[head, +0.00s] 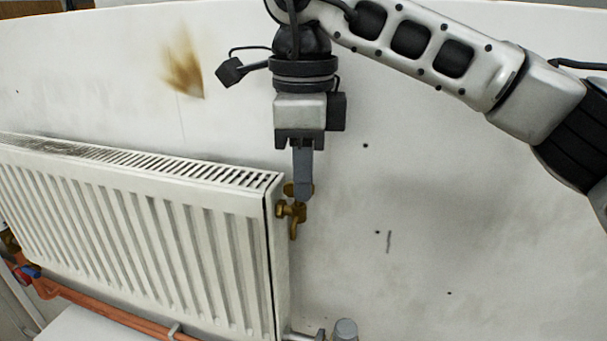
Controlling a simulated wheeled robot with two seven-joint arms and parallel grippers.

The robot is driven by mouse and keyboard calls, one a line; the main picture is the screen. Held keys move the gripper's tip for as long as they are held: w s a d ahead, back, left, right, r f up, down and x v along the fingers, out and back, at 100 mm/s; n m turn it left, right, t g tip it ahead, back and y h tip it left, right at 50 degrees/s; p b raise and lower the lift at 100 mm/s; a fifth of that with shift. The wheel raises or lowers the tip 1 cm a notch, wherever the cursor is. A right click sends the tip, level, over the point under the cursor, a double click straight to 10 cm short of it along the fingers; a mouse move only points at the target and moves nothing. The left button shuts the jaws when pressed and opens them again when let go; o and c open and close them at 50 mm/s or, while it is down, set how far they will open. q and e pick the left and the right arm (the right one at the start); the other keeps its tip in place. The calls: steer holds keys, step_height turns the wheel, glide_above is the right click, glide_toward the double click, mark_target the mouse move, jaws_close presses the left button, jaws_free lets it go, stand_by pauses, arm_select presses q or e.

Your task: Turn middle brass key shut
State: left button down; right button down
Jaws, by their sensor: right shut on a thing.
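One brass key (290,189) shows at the upper right end of the white radiator (150,225), on a small brass valve (294,212) that sticks out from the radiator's side. My right gripper (303,192) points straight down from above, and its fingers are shut on the brass key. The fingers overlap in this view and hide part of the key. No other brass key is clearly in view. My left gripper is not in view.
A grey-capped valve (345,330) stands at the radiator's lower right. Copper pipes (110,311) run along the lower left, by a valve with a blue part (31,271). The wall (450,220) to the right is bare, with small dark marks.

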steer(key=shift+m, duration=1.2)
steer(key=shift+r, duration=0.1)
steer(key=c, duration=1.6)
jaws_free()
